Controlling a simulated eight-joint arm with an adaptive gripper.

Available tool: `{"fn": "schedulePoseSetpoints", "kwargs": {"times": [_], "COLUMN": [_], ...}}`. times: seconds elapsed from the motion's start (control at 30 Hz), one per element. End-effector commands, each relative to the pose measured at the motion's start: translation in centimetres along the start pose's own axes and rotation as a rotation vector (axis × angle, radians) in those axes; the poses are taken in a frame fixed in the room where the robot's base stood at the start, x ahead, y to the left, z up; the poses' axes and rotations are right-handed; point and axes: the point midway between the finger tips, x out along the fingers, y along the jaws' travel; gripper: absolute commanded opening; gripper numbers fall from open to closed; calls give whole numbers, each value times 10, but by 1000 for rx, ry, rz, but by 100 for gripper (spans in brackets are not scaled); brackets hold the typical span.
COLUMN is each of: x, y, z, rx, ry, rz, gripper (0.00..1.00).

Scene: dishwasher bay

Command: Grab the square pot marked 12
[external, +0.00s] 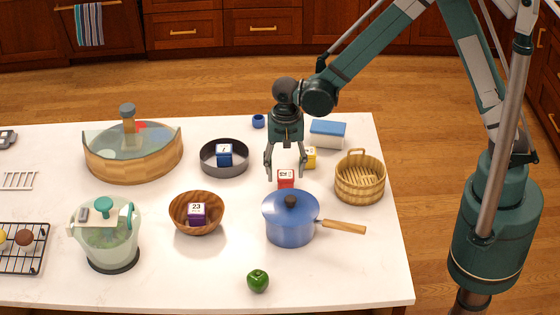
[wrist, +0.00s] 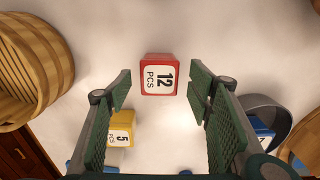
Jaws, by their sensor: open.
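The thing marked 12 is a small red box (external: 286,178) with a white label. It sits on the white counter just behind the blue lidded pot, which hides its lower part. In the wrist view the red box (wrist: 160,75) shows "12 PCS" on its label, centred between the fingertips. My gripper (external: 286,174) points down over it, with one finger to each side. The green fingers (wrist: 160,88) are open and hold nothing. A gap shows on both sides of the box; I cannot tell how far the tips are above the counter.
A yellow box marked 5 (wrist: 120,128) stands close by, beside a wicker basket (external: 360,178). The blue pot (external: 290,222) with a wooden handle is just in front. A dark pan (external: 224,158) holding a blue box (external: 224,156) lies left. A blue-lidded container (external: 328,134) stands behind.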

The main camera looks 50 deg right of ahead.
Motion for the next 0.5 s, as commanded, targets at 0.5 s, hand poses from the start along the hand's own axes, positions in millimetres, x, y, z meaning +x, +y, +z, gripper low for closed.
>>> {"fn": "schedulePoseSetpoints", "kwargs": {"times": [0.5], "x": [42], "y": [1], "z": [0], "rx": [0], "ry": [0], "rz": [0], "gripper": [51]}}
